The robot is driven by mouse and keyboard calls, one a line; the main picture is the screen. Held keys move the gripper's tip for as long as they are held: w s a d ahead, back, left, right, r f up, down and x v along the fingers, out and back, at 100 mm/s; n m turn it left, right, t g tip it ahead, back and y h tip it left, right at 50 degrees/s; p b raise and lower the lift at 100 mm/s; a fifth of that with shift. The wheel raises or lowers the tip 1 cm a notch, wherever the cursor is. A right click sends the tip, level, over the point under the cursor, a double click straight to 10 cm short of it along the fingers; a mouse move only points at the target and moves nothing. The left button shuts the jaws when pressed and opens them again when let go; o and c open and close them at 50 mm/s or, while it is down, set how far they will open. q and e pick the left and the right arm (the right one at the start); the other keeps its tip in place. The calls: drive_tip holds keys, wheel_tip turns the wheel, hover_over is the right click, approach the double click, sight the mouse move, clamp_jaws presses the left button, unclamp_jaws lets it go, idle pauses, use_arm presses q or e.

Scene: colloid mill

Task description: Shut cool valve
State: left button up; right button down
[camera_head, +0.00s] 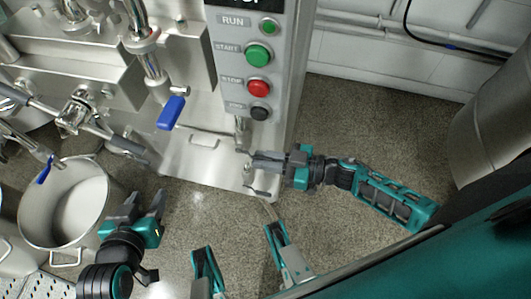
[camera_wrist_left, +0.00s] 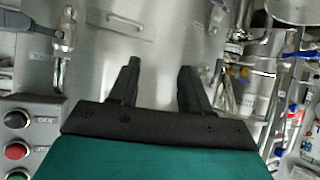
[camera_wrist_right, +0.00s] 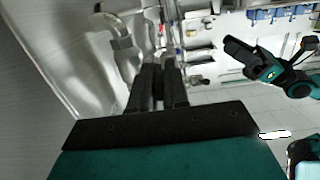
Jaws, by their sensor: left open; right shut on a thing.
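The small metal valve below the control panel, which I take for the cool valve (camera_head: 241,132), is on a short vertical pipe. It also shows in the left wrist view (camera_wrist_left: 62,48). My right gripper (camera_head: 256,161) is at this valve from the right and shut on its handle, which the fingers mostly hide. In the right wrist view, its fingers (camera_wrist_right: 158,78) are close together near the metal pipework. My left gripper (camera_head: 146,207) is open and empty, apart from the valve, near the steel pot. Its spread fingers also show in the left wrist view (camera_wrist_left: 160,80).
The control panel has a green start button (camera_head: 257,54) and a red stop button (camera_head: 258,88). A blue-handled valve (camera_head: 171,112) hangs from the machine at left. A steel pot (camera_head: 65,210) stands at lower left. The floor (camera_head: 350,125) right of the panel is clear.

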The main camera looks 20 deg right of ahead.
drive_tip(key=shift+r, duration=0.25)
drive_tip(key=shift+f, duration=0.2)
drive_tip(key=c, duration=1.2)
unclamp_jaws()
use_arm(q)
drive_tip(key=shift+s+a+f, duration=0.1)
drive_tip(key=shift+s+a, duration=0.15)
drive_tip(key=shift+s, duration=0.1)
use_arm(e)
drive_tip(key=shift+s+d, duration=0.1)
use_arm(q)
wheel_tip(320, 180, up, 2)
drive_tip(key=shift+d+r+p, duration=0.1)
drive_tip(key=shift+p, duration=0.95)
use_arm(e)
drive_tip(key=v, duration=1.2)
drive_tip(key=shift+s+d+r, duration=0.15)
drive_tip(key=shift+d+r, duration=0.15)
use_arm(q)
drive_tip(key=shift+w, duration=0.1)
